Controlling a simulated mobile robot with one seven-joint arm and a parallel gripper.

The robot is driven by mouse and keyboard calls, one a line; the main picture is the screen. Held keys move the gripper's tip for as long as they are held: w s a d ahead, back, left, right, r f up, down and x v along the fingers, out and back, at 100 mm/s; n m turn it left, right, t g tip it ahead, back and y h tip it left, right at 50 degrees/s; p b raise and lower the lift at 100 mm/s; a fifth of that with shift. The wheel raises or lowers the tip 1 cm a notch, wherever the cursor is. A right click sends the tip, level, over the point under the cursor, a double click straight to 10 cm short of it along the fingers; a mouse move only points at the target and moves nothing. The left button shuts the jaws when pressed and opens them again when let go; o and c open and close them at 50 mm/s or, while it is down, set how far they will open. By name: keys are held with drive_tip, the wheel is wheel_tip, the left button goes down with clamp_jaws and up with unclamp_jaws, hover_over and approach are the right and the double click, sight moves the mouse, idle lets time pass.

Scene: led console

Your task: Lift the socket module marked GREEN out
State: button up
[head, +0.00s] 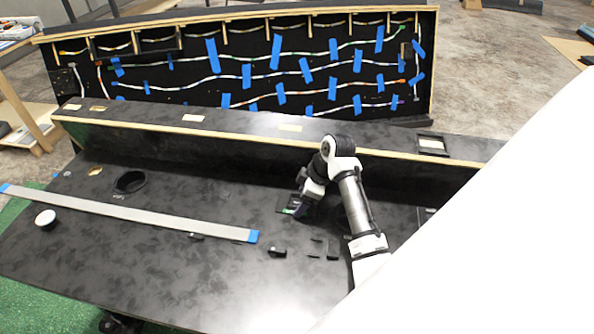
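My gripper (299,207) is low over the black console top (150,255), in the middle of the head view, pointing down and to the left. A small green spot (288,211) shows right at its fingertips. It lies at the edge of a dark square piece (284,201) in the console top. This may be the socket module marked GREEN, but no lettering can be read. My gripper and wrist hide part of it. The fingers are too small and dark to tell whether they are open, or whether they touch anything.
Several small black parts (277,252) lie in front of my gripper. A long grey strip (140,213) with blue ends crosses the left. A raised ledge (230,139) and taped wiring panel (240,70) stand behind.

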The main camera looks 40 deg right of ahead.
drive_tip(key=c, duration=0.4)
drive_tip(key=shift+c, duration=0.2)
wheel_tip(320, 180, up, 24)
drive_tip(key=p, duration=0.2)
idle(0.9)
